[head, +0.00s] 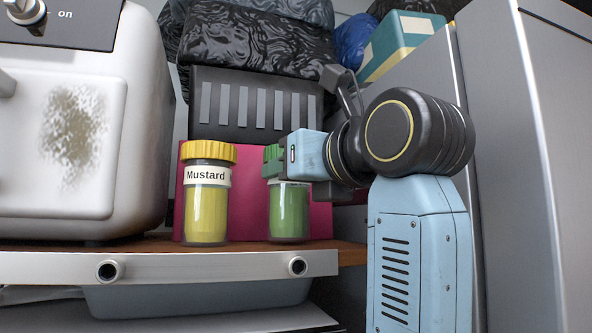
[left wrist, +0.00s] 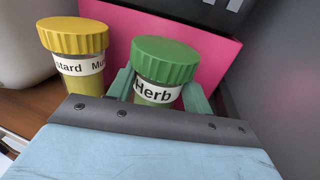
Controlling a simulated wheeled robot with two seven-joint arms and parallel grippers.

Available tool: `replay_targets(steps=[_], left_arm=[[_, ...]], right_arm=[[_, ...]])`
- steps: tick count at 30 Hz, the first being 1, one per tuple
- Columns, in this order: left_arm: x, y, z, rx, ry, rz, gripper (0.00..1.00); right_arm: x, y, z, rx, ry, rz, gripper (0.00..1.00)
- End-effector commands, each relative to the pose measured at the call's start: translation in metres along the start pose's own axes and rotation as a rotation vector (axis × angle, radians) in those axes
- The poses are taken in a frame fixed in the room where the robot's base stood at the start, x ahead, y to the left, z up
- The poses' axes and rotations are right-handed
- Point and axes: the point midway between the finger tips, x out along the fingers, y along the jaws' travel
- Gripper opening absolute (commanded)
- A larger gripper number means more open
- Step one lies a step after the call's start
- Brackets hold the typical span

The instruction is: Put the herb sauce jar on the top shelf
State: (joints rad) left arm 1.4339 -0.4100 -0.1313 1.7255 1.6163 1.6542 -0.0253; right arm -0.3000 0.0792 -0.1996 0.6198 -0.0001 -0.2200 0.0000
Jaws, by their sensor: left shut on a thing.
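The herb sauce jar (head: 289,212) is a clear jar of green sauce with a green lid and a white label. It is upright at the front of the wooden shelf (head: 350,250), right of the mustard jar (head: 207,213). Its base looks level with the shelf, but I cannot tell if it bears on it. My left gripper (head: 273,163) is shut on the jar near its lid, hiding part of the lid and label. In the left wrist view the green fingers hold both sides of the herb jar (left wrist: 166,60). My right gripper is not in view.
A white appliance (head: 120,130) stands left of the jars. A pink box (head: 320,218) and a dark slatted crate (head: 250,85) are behind them, with dark bags (head: 260,35) above. Grey panels (head: 545,150) rise on the right. A grey tub (head: 190,299) sits below the shelf.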

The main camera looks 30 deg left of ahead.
Motion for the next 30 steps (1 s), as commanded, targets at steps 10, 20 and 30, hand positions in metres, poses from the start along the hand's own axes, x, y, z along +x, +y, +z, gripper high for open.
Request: replay_targets(steps=[10,20,30], left_arm=[[-0.0003,0.0002,-0.0020,-0.001,-0.003,0.000,0.16],[-0.0002,0.0002,-0.0040,-0.001,-0.002,0.000,0.70],[-0.0006,0.0000,-0.0049,0.000,0.001,0.001,0.76]], right_arm=[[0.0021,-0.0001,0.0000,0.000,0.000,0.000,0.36],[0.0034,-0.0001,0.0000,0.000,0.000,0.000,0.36],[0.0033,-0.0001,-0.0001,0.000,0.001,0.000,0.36]])
